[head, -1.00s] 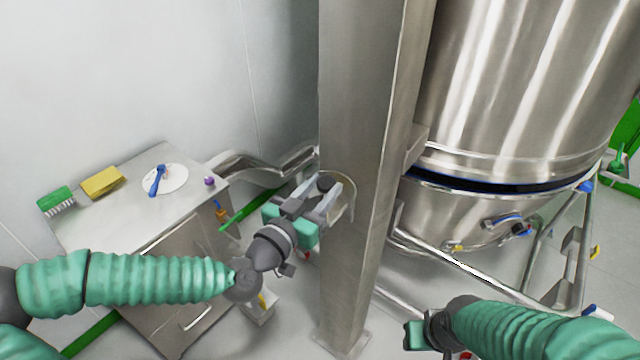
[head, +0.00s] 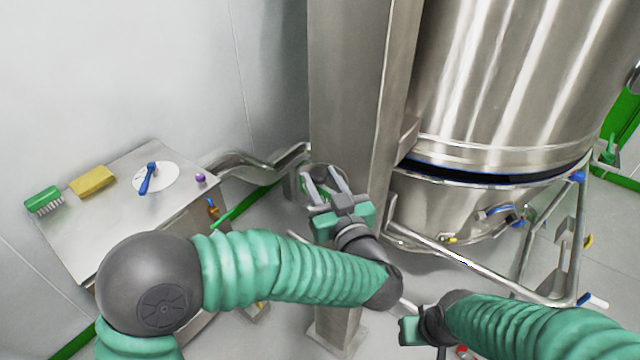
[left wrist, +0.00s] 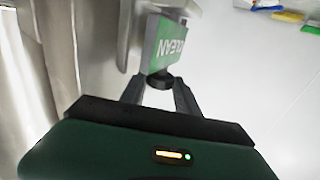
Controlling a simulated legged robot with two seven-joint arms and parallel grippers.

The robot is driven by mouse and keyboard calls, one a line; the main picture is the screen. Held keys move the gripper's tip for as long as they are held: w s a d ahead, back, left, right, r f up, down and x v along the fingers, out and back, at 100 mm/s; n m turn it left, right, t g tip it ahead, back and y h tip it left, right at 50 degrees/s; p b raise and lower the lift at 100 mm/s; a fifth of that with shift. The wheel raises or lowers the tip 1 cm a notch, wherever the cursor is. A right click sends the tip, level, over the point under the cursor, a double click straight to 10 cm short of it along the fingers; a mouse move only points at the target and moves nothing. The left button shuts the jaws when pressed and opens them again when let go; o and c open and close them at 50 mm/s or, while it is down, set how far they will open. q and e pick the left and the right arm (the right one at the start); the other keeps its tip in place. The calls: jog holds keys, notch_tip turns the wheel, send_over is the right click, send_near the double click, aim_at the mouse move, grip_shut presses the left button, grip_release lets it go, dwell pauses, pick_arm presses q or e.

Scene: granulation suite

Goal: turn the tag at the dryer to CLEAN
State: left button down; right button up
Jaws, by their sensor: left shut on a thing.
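The dryer (head: 490,90) is a large steel vessel behind a steel post (head: 350,80). My left gripper (head: 325,183) is at the left side of the post, shut on a small dark knob (left wrist: 160,82). In the left wrist view, a green tag (left wrist: 168,46) stands just beyond this knob, with CLEAN upside down in white letters. The tag's face is hard to make out in the head view, where fingers and post crowd it. My right gripper (head: 408,331) shows only in part at the bottom, and its fingers cannot be made out.
A steel cabinet (head: 90,225) at left bears a green brush (head: 43,199), a yellow sponge (head: 92,180) and a white plate (head: 165,178) with a blue tool. A tubular frame (head: 480,275) runs under the dryer. Bare floor shows at the right.

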pick_arm(q)
jog(key=shift+w+d+n+g+y, duration=0.1)
jog(key=shift+n+g+y, duration=0.2)
jog(key=shift+n+y, duration=0.3)
jog(key=shift+y, duration=0.4)
jog(key=c, duration=1.3)
grip_release()
jog(key=o, duration=0.4)
jog(key=shift+w+f, duration=0.1)
jog(key=shift+w, duration=0.05)
jog(key=shift+h, duration=0.3)
